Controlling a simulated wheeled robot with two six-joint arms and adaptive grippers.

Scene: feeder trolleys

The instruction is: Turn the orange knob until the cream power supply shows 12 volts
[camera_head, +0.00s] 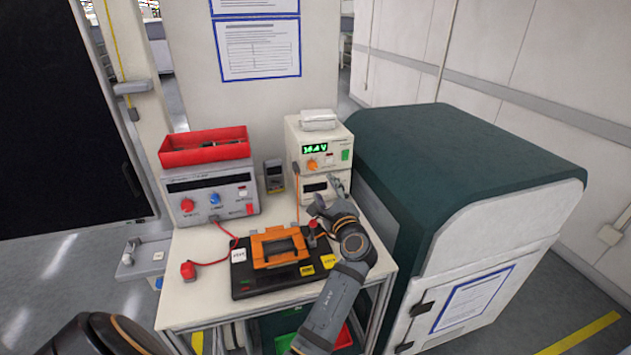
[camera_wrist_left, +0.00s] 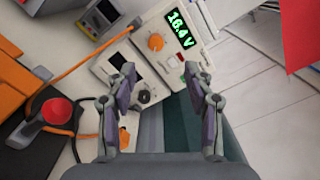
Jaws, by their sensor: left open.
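The cream power supply (camera_head: 328,165) stands at the back right of the bench, on a second cream unit. Its green display (camera_wrist_left: 180,29) reads 16.4 V in the left wrist view. The orange knob (camera_head: 312,164) is on its front, below the display; in the left wrist view the knob (camera_wrist_left: 156,43) lies beyond my fingertips, nearly between them. My left gripper (camera_head: 327,192) is open and empty in front of the units, below the knob and apart from it; its fingers also show in the wrist view (camera_wrist_left: 159,78). My right gripper is not in view.
The lower cream unit (camera_wrist_left: 143,97) has a black knob near my left finger. An orange cable (camera_head: 297,190) hangs beside the units. A black board (camera_head: 245,284) with an orange fixture and red knob stands in front. A grey supply (camera_head: 215,185) is left; a green-topped cabinet (camera_head: 450,165) is right.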

